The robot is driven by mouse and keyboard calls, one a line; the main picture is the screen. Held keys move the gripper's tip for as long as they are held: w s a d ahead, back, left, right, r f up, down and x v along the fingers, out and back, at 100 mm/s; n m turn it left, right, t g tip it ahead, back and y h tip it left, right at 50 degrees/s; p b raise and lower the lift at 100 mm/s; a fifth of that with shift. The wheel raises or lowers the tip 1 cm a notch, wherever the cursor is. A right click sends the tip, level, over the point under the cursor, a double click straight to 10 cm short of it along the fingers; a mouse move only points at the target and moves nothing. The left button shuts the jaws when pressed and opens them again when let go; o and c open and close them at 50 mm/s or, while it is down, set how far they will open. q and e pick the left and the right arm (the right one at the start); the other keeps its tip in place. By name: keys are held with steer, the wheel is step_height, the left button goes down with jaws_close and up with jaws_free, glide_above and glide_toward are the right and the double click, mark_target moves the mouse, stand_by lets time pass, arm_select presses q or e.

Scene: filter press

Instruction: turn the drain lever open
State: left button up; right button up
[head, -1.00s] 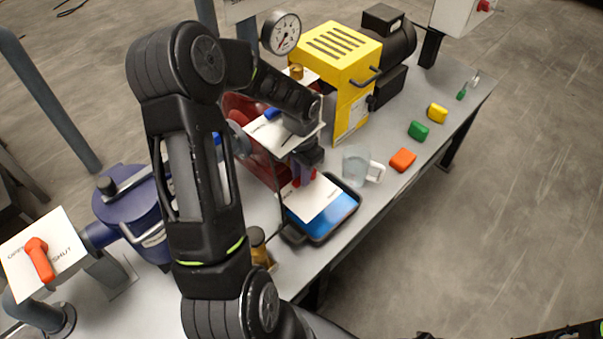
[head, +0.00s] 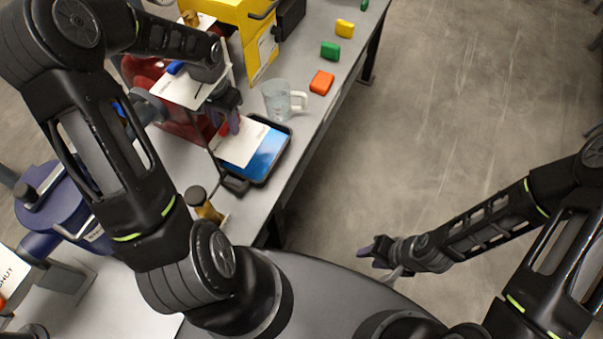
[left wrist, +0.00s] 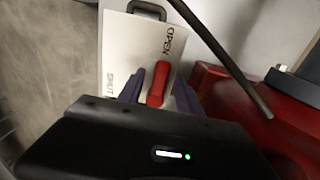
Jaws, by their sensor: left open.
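A red lever (left wrist: 158,85) stands on a white plate (left wrist: 118,45) marked OPEN and SHUT in the left wrist view. The lever points up the picture, its tip by the word OPEN. In the head view the plate (head: 240,143) lies over the black tray by the press, and the lever is mostly hidden by my gripper. My left gripper (head: 230,122) is open, with a purple finger on each side of the lever in the wrist view (left wrist: 159,92). Contact is not clear. My right gripper (head: 376,260) is far off, above the floor; its opening is unclear.
A blue-bottomed tray (head: 268,160) sits at the bench edge. A clear jug (head: 277,100) stands beside it, with orange (head: 321,82), green (head: 330,50) and yellow (head: 344,28) blocks beyond. A brown bottle (head: 207,209) stands nearer me. A dark rod crosses the left wrist view.

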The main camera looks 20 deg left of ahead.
arm_select(q)
step_height(320, 180, up, 8)
steer(key=d+n+b, duration=0.1)
steer(key=d+n, duration=0.1)
steer(key=n, duration=0.5)
steer(key=d+f+m+h+p, duration=0.25)
steer(key=d+f, duration=0.75)
steer(key=d, duration=0.5)
steer(key=s+d+f+h+p, duration=0.2)
steer(key=s+d+f, duration=0.5)
steer(key=d, duration=0.4)
steer(key=shift+s+d+m+t, duration=0.2)
steer(key=shift+d+m+t, duration=0.1)
steer(key=shift+m, duration=0.15)
